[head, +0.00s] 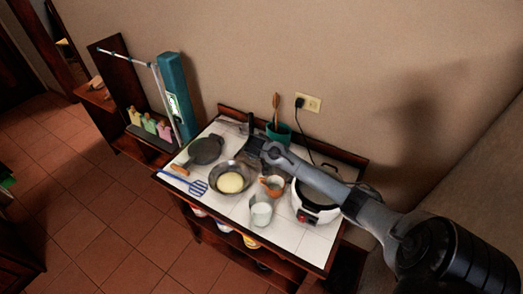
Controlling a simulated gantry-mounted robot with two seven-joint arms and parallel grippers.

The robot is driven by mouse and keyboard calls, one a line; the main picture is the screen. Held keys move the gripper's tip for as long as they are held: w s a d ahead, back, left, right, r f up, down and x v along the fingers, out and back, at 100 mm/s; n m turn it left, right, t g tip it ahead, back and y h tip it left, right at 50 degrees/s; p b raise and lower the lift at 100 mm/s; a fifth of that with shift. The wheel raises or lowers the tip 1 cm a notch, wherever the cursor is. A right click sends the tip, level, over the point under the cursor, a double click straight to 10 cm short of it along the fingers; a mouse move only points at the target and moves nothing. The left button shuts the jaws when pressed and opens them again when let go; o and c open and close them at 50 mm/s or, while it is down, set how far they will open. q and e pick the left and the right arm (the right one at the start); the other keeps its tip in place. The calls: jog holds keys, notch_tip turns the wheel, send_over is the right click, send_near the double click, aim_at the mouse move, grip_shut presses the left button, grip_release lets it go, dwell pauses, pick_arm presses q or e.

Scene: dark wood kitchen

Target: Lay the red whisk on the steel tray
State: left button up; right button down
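My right arm comes in from the right over the white-topped table (193,178). Its dark gripper (254,145) is at the back of the table, beside a teal utensil pot (283,133). The fingers are small and dark, so I cannot tell whether they are open or shut or hold anything. I cannot make out a red whisk. I cannot identify a steel tray; a greyish patch behind the pans, partly hidden by the arm, is too unclear to name. My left gripper is not in view.
The table holds a dark pan (205,150), a grey pan with something yellow (231,182), a blue slotted spatula (198,187), a pale cup (261,211), a copper-coloured pot (272,186) and a white cooker (309,210). A wooden spoon (276,103) stands in the teal pot.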

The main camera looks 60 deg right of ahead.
jog(key=shift+f, duration=0.15)
jog(key=shift+f, duration=0.15)
jog(key=c, duration=1)
grip_release()
jog(key=shift+a+r, duration=0.1)
jog(key=shift+r, duration=0.25)
jog(key=v, duration=1.1)
jog(key=s+a+f+n+y, duration=0.25)
jog(key=s+a+f, duration=0.25)
jog(key=a, duration=0.4)
jog(key=s+a+f+n+y, duration=0.1)
jog(key=s+a+f+n, duration=0.3)
jog(key=a, duration=0.6)
jog(key=s+a+n+y, duration=0.2)
jog(key=s+a+y, duration=0.2)
jog(key=s+a, duration=0.9)
jog(key=shift+a+r, duration=0.15)
jog(key=shift+r, duration=0.35)
